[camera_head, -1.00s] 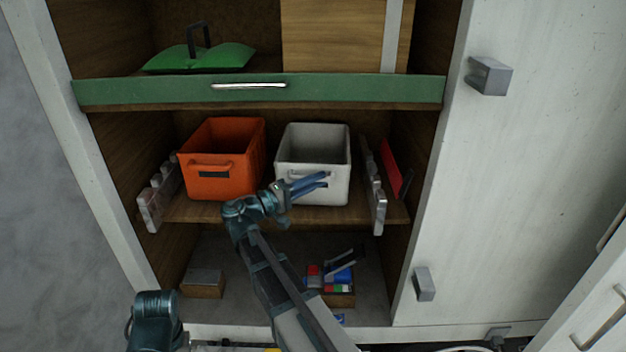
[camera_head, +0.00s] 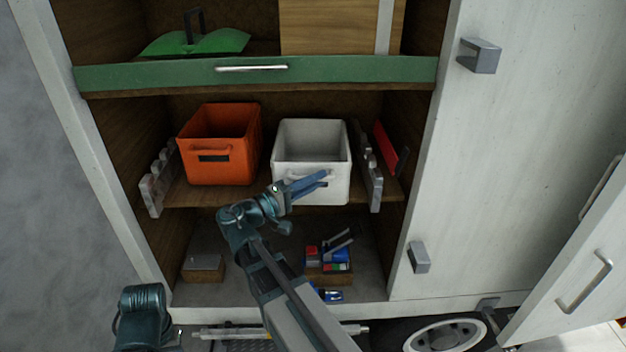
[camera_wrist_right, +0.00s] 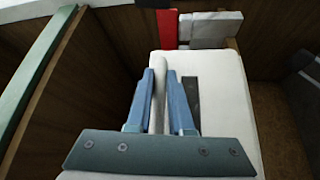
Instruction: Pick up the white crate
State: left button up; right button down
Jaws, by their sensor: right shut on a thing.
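The white crate (camera_head: 312,192) stands on the middle shelf, to the right of an orange crate, its front near the shelf's front edge. It looks empty, and it also shows in the wrist view (camera_wrist_right: 228,110). My right gripper (camera_head: 326,179) is at the crate's front wall. In the wrist view its blue fingers (camera_wrist_right: 158,85) are shut on the crate's white handle, one finger on each side. I cannot tell whether the crate's base touches the shelf. My left gripper is out of view.
The orange crate (camera_head: 219,168) is close on the left. Clear rail-like pieces (camera_head: 369,180) and a red item (camera_head: 386,147) stand close on the right. The green-edged shelf (camera_head: 180,76) is above. Small boxes (camera_head: 330,257) lie below. A white door (camera_head: 530,150) is at the right.

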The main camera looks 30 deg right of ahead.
jog(key=c, duration=0.7)
grip_release()
jog(key=shift+c, duration=0.2)
jog(key=a+f+b, duration=0.1)
jog(key=a, duration=1.2)
jog(key=shift+a+f, duration=0.3)
jog(key=shift+a, duration=0.05)
